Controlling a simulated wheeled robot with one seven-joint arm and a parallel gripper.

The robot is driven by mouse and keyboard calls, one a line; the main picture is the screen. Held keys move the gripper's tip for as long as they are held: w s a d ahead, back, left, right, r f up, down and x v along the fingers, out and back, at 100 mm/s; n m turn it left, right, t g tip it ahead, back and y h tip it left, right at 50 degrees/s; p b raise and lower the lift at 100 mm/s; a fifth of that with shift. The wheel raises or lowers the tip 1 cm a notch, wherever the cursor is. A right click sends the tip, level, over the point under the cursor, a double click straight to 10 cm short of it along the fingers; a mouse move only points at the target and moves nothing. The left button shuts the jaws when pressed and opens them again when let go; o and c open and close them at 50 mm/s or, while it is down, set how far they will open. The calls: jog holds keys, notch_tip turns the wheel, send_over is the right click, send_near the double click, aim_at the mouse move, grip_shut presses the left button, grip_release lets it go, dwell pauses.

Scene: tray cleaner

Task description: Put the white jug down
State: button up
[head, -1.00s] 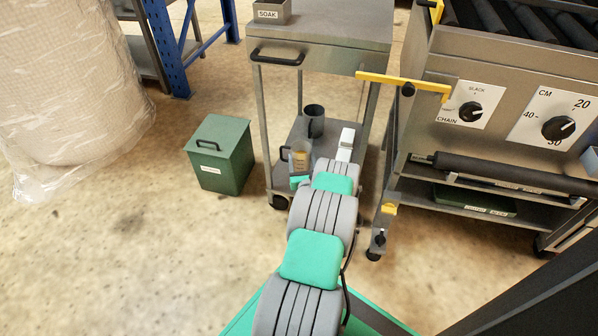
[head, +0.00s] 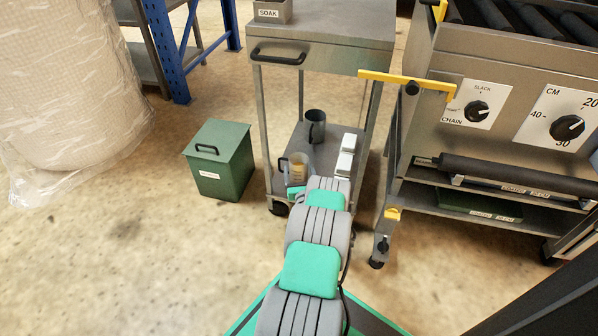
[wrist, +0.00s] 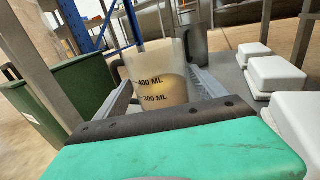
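The white jug (head: 299,169) is translucent, with ML marks, a dark handle on its left and pale yellowish contents. It is upright, low at the trolley's lower shelf (head: 322,166). In the wrist view the jug (wrist: 165,85) stands between the two grey fingers of my gripper (wrist: 163,88), one at each side, and they look shut on it. The dark palm hides its lower part, so I cannot tell whether its base touches the shelf. In the head view my arm covers the fingers.
A dark mug (head: 315,126) stands behind the jug, and white boxes (head: 346,153) lie to its right on the shelf. A green lidded bin (head: 220,160) stands left of the trolley. A steel machine (head: 480,120) stands at right. Trolley posts flank the shelf.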

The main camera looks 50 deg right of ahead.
jog(key=shift+o, duration=0.4)
jog(key=shift+r, duration=0.15)
jog(key=shift+s+a, duration=0.2)
jog(key=shift+s, duration=0.1)
jog(key=p+v, duration=0.5)
jog(key=v, duration=0.6)
jog(key=shift+a, duration=0.15)
jog(key=shift+s, duration=0.1)
jog(key=shift+r, duration=0.15)
